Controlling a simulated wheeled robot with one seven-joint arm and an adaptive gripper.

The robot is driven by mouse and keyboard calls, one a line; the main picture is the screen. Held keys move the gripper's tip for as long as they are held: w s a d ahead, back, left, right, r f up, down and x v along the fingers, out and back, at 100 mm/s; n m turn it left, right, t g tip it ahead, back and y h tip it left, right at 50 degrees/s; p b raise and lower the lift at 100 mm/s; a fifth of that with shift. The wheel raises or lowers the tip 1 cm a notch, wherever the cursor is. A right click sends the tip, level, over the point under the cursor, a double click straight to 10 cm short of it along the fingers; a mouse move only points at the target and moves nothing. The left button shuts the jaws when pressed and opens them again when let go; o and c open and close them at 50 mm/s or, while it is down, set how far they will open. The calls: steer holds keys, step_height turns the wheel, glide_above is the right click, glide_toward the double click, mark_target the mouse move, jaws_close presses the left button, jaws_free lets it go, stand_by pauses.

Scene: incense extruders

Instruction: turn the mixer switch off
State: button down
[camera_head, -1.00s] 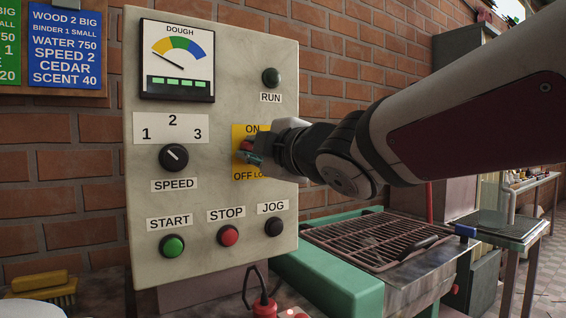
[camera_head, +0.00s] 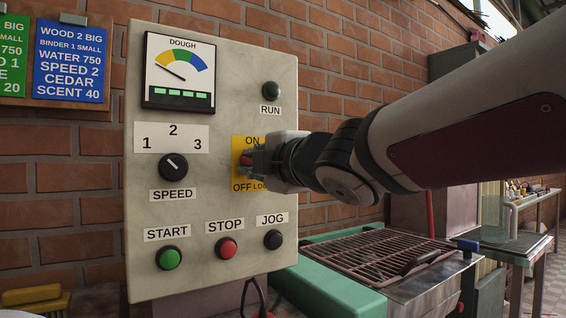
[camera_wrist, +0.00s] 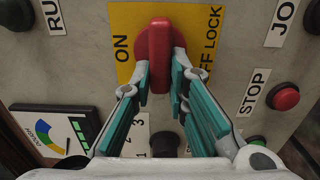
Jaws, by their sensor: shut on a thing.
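The mixer switch is a red handle (camera_head: 246,158) on a yellow plate (camera_head: 240,173) marked ON at the top and OFF LOCK at the bottom. My gripper (camera_head: 256,159) reaches it from the right and partly hides it. In the wrist view the red handle (camera_wrist: 158,48) stands between my teal fingertips (camera_wrist: 162,72), and my gripper is shut on it. There the handle lies crosswise, between the ON word at left and the OFF LOCK words at right. The RUN lamp (camera_head: 271,91) looks dark green.
The pale control panel (camera_head: 215,200) also carries a SPEED knob (camera_head: 173,167), a green START button (camera_head: 169,257), a red STOP button (camera_head: 227,248), a black JOG button (camera_head: 273,240) and a DOUGH gauge (camera_head: 180,70). A green-edged machine with a grille (camera_head: 380,252) stands below right.

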steer(key=c, duration=1.6)
jaws_free()
steer(key=shift+o, duration=0.2)
steer(key=v, duration=1.2)
steer(key=shift+d+f, duration=0.1)
